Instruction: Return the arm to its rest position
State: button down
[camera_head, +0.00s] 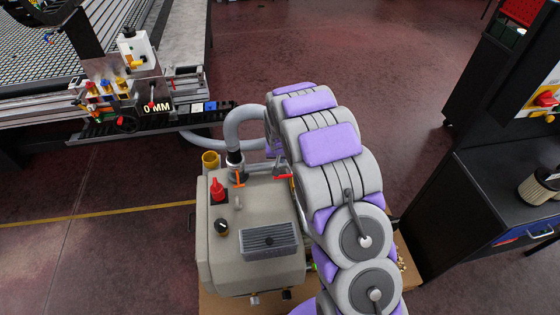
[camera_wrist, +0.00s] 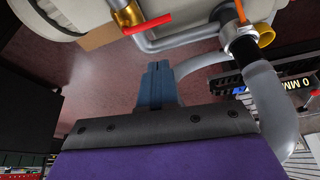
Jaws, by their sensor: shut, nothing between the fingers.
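My gripper (camera_wrist: 158,85) shows in the wrist view as short blue fingers on a dark mounting plate, close together and empty. In the head view my grey and purple arm (camera_head: 330,146) reaches forward from the bottom, just right of the vacuum pump (camera_head: 250,205). My gripper is hidden there behind the arm's far links. In the wrist view the red-handled valve (camera_wrist: 148,23) and pipework are close to the fingers. I cannot tell exactly how far apart they are.
A grey hose (camera_head: 232,128) rises from the pump beside my arm. A black cabinet (camera_head: 480,185) stands at the right. The red floor (camera_head: 390,60) ahead is open.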

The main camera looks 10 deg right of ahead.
jog(key=shift+d+r, duration=0.15)
jog(key=shift+r, duration=0.2)
jog(key=shift+s+r, duration=0.1)
jog(key=s+d+r+g, duration=0.3)
jog(key=s+r, duration=1.4)
jog(key=s, duration=0.3)
jog(key=s+r+n+g, duration=0.1)
jog(key=s+r, duration=0.2)
jog(key=s, duration=1.1)
jog(key=s+a+r+g, duration=0.1)
jog(key=s+r, duration=0.3)
jog(key=s, duration=1)
jog(key=shift+s+n+g+y, duration=0.15)
jog(key=shift+n+g+y, duration=0.15)
jog(key=shift+n+g, duration=0.15)
